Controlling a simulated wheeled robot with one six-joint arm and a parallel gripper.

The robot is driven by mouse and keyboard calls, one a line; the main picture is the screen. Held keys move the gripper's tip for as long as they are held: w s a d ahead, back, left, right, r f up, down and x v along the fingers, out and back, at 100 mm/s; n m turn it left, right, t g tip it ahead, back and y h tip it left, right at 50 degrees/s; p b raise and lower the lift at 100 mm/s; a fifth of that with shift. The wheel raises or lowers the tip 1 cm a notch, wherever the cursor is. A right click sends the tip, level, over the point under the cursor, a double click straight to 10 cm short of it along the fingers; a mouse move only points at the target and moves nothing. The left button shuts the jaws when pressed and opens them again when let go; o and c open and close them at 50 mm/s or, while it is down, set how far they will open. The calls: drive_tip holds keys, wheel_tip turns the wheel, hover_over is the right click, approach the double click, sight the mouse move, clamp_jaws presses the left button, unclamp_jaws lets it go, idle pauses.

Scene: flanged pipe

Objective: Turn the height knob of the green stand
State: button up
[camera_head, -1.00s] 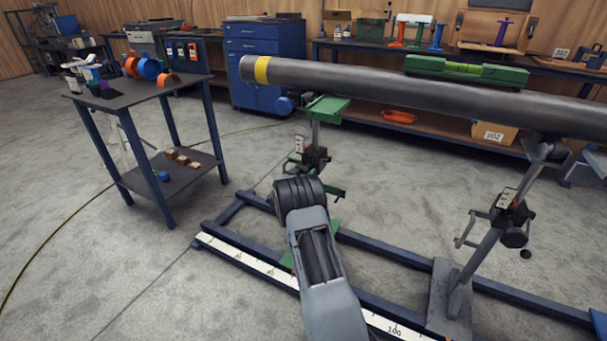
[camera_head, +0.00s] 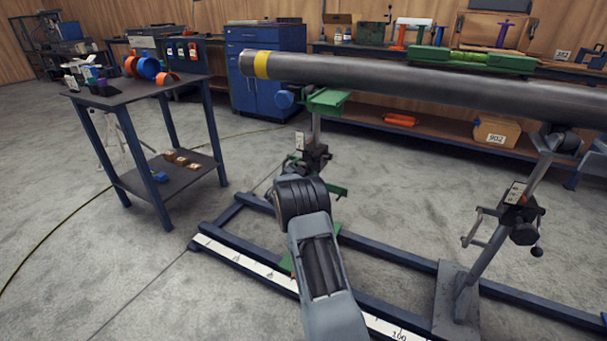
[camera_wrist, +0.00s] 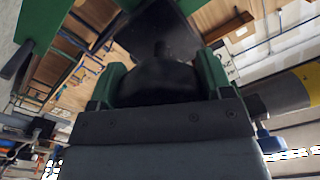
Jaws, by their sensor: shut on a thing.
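The green stand (camera_head: 325,101) holds up the pipe's (camera_head: 400,80) left end, by the yellow band. Its post carries a dark clamp block (camera_head: 316,157). My arm reaches to the foot of this block in the head view and hides my gripper's jaws. In the wrist view, my gripper (camera_wrist: 162,78) has its green fingers on both sides of a dark rounded knob (camera_wrist: 158,82), shut on it. Much of the knob is hidden behind the gripper's own front edge.
A green spirit level (camera_head: 470,59) lies on the pipe. A second, grey stand (camera_head: 500,222) with a crank holds the pipe at right. A blue floor rail frame (camera_head: 395,256) with a white scale runs below. A dark side table (camera_head: 140,92) stands at left.

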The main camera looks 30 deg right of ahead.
drive_tip(key=shift+m, duration=0.4)
drive_tip(key=o, duration=0.9)
drive_tip(key=shift+a, duration=0.1)
drive_tip(key=p+v, duration=0.3)
drive_tip(key=v, duration=1)
drive_tip(key=shift+s+a, duration=0.25)
